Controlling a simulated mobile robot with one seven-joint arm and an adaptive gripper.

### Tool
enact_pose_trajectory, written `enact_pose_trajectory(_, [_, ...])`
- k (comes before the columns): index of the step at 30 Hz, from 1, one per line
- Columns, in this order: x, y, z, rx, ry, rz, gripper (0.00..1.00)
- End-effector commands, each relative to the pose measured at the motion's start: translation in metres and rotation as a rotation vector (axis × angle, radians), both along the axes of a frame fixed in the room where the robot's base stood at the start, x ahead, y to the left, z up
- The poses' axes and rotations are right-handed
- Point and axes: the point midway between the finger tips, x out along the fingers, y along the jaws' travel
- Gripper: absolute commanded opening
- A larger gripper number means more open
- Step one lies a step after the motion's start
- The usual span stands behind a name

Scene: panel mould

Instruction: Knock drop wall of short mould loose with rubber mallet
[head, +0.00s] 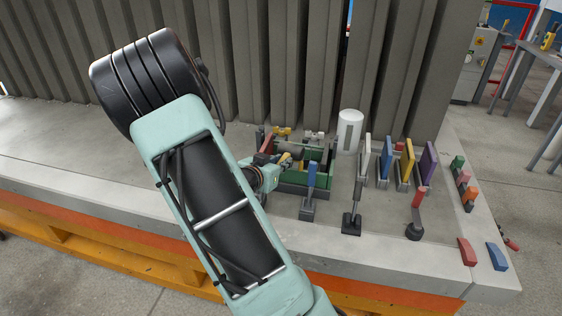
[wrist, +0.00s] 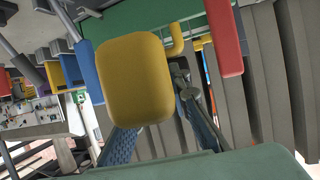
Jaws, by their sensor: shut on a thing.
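The green mould (head: 303,189) sits on the concrete slab, right of my arm; its green side also shows in the wrist view (wrist: 125,22). My gripper (head: 284,163) is at the mould's left part, low over it. In the wrist view my gripper (wrist: 160,135) has its blue-padded fingers closed on a yellow block-like piece (wrist: 135,80), which fills the middle. I cannot tell whether this is part of the rubber mallet; no mallet head shows clearly. A grey cylinder (head: 289,148) lies across the mould. Which wall is the drop wall is hard to tell.
A blue-handled tool (head: 311,177) stands before the mould. A dark-based tool (head: 352,220) and a red-handled tool (head: 417,203) stand to its right. A white cylinder (head: 349,131) and several coloured plates stand behind. Tall grey panels (head: 300,60) close off the back. The slab is clear at left.

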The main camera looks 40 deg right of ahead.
Motion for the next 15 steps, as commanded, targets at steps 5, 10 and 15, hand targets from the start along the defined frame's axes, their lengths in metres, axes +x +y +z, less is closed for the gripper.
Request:
enact_pose_trajectory(5, [-0.001, 0.001, 0.012, 0.007, 0.005, 0.000, 0.00])
enact_pose_trajectory(10, [-0.001, 0.001, 0.039, 0.006, 0.003, 0.000, 0.00])
enact_pose_trajectory(15, [-0.001, 0.001, 0.059, 0.007, 0.005, 0.000, 0.00])
